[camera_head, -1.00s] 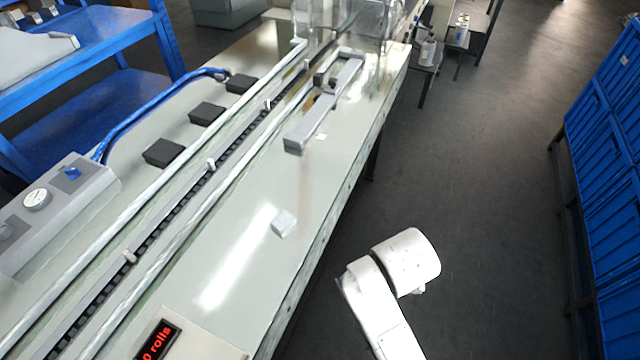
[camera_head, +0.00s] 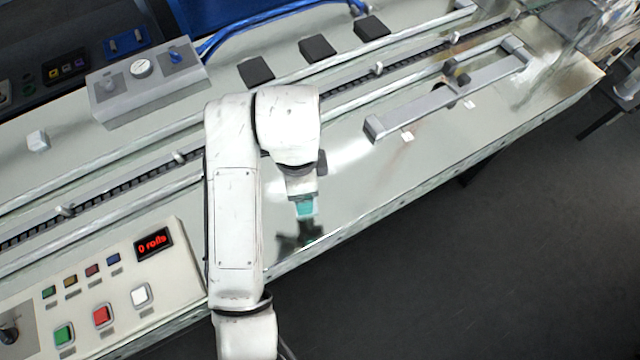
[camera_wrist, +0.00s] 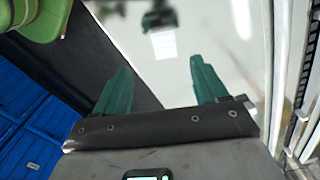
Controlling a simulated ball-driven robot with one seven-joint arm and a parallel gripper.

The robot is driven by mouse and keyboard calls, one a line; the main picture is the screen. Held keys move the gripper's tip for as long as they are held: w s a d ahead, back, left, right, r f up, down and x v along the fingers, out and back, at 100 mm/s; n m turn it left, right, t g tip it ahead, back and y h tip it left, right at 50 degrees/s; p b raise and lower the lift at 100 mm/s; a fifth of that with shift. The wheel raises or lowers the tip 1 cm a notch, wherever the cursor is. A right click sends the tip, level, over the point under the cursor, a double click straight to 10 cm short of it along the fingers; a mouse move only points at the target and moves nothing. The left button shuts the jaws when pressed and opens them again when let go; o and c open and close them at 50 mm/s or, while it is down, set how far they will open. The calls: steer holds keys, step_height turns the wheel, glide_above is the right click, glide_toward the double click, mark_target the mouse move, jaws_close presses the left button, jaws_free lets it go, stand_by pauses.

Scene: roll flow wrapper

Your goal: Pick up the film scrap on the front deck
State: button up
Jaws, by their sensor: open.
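The film scrap (camera_wrist: 164,44) shows in the wrist view as a small pale rectangle on the glossy front deck (camera_wrist: 180,82). It lies ahead of my gripper (camera_wrist: 160,80), roughly in line with the gap between the two green fingers. The fingers are apart with nothing between them. In the head view my gripper (camera_head: 305,209) points down over the front deck (camera_head: 350,205), near its front edge. There my gripper and arm mostly hide the scrap. I cannot tell the exact height of the fingertips above it.
A button panel (camera_head: 110,285) lies at front left. Rails and a chain channel (camera_head: 130,193) run behind. Open floor (camera_head: 470,260) lies in front.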

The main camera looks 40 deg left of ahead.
steer(key=f, duration=0.3)
steer(key=f+p, duration=0.1)
steer(key=f, duration=0.2)
steer(key=w+f, duration=0.1)
steer(key=f, duration=0.2)
steer(key=shift+f, duration=0.25)
steer(key=c, duration=1.1)
steer(key=shift+r, duration=0.1)
